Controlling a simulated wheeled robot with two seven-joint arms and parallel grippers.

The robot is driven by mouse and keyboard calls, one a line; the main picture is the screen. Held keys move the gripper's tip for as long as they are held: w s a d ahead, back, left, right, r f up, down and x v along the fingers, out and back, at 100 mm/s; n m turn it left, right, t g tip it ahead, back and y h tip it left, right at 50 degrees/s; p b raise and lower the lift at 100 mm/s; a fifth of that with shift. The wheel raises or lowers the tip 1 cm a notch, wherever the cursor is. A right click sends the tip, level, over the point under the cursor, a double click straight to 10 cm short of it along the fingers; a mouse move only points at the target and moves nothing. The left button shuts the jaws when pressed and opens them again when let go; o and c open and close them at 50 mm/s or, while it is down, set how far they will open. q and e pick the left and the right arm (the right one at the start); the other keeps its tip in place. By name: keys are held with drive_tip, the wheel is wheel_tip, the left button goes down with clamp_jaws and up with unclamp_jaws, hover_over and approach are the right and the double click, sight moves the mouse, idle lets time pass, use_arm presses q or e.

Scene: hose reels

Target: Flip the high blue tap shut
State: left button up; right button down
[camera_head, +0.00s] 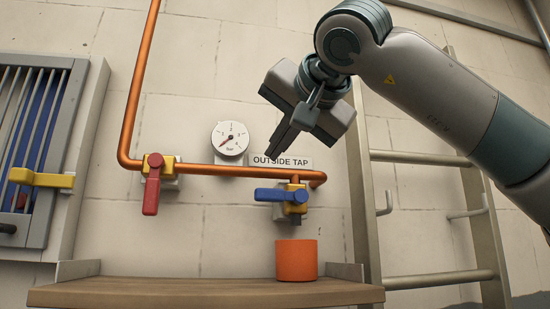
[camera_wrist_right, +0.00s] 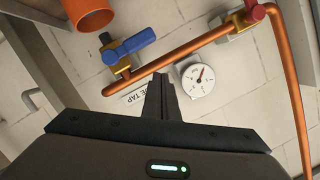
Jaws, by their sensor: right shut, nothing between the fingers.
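The blue tap (camera_head: 283,195) sits on a yellow body under the right end of the copper pipe. Its handle lies level, pointing left, parallel to the pipe. It also shows in the wrist view, where the blue handle (camera_wrist_right: 135,42) is above the fingers. My right gripper (camera_head: 272,156) is shut and empty, in front of the "OUTSIDE TAP" sign, its tips pointing down-left. In the head view its tips appear above the blue handle; I see no contact. The right fingers (camera_wrist_right: 158,85) partly cover the sign in the wrist view. My left gripper is not in view.
A red tap (camera_head: 152,185) with its handle hanging down is left on the same copper pipe (camera_head: 215,170). A gauge (camera_head: 230,138) is above the pipe. An orange cup (camera_head: 296,260) stands on the wooden shelf (camera_head: 180,292) below. A ladder (camera_head: 435,155) stands right.

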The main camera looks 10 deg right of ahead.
drive_tip(key=a+b+v, duration=0.1)
drive_tip(key=b+v, duration=0.1)
drive_tip(key=v, duration=0.6)
drive_tip(key=shift+s+a+r+b, duration=0.2)
drive_tip(key=shift+s+r+b, duration=0.1)
drive_tip(key=shift+b, duration=0.05)
